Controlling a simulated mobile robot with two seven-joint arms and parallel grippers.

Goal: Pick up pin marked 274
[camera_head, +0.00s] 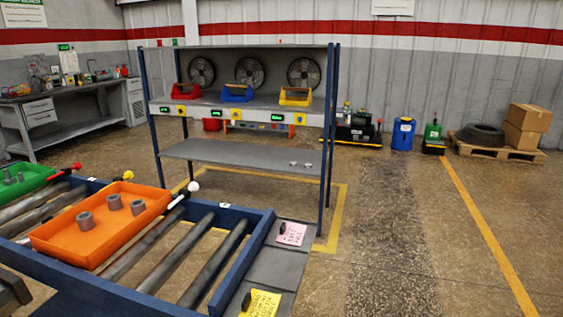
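No marking 274 is readable in the head view, so I cannot tell which thing is the pin. Grey cylindrical parts stand upright in an orange tray (75,240) on the roller table (225,268) at the left. Smaller grey parts (13,178) lie in a green tray (33,185) beside it. Small pale metal pieces (301,164) lie on the right end of the lower shelf (240,156) of the blue rack. Their shape is too small to make out. Neither gripper shows.
Red (185,91), blue (236,94) and yellow (296,97) holders stand on the rack's upper shelf, with round fans behind. Pink (291,234) and yellow (262,304) notes lie on the table's right ledge. The floor at the right is open.

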